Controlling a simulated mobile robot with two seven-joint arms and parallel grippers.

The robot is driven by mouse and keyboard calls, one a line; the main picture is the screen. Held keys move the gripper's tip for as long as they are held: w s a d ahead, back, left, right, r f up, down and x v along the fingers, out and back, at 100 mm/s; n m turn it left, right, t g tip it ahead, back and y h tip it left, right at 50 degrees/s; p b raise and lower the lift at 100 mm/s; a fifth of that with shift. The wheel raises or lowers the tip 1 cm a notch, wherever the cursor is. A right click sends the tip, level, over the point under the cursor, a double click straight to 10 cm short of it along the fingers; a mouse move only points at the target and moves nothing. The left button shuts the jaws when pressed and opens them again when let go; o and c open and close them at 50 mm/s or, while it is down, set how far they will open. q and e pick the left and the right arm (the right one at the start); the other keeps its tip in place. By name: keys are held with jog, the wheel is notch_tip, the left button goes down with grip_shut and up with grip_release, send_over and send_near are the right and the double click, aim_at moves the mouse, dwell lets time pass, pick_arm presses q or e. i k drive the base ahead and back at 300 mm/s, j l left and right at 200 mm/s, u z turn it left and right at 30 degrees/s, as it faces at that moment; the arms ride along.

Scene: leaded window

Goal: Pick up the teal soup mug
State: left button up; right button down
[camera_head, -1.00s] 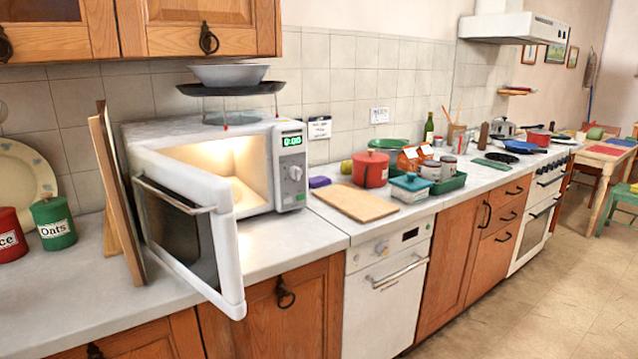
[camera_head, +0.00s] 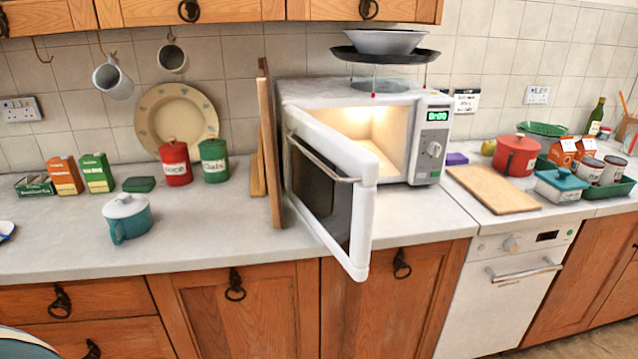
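The teal soup mug (camera_head: 128,218) stands upright on the left part of the worktop, near the middle of its depth. It has a pale lid with a small knob, and its teal handle faces the front left. Neither of my grippers shows in the head view.
The microwave (camera_head: 420,140) stands right of the mug with its door (camera_head: 330,190) swung out over the worktop edge. Upright boards (camera_head: 270,150) lean beside it. Cartons (camera_head: 66,175), a red canister (camera_head: 176,163) and a green canister (camera_head: 214,160) stand behind. Worktop around the mug is clear.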

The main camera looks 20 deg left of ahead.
aim_at(138, 225)
jog(key=u, duration=1.9)
jog(key=j, duration=0.2)
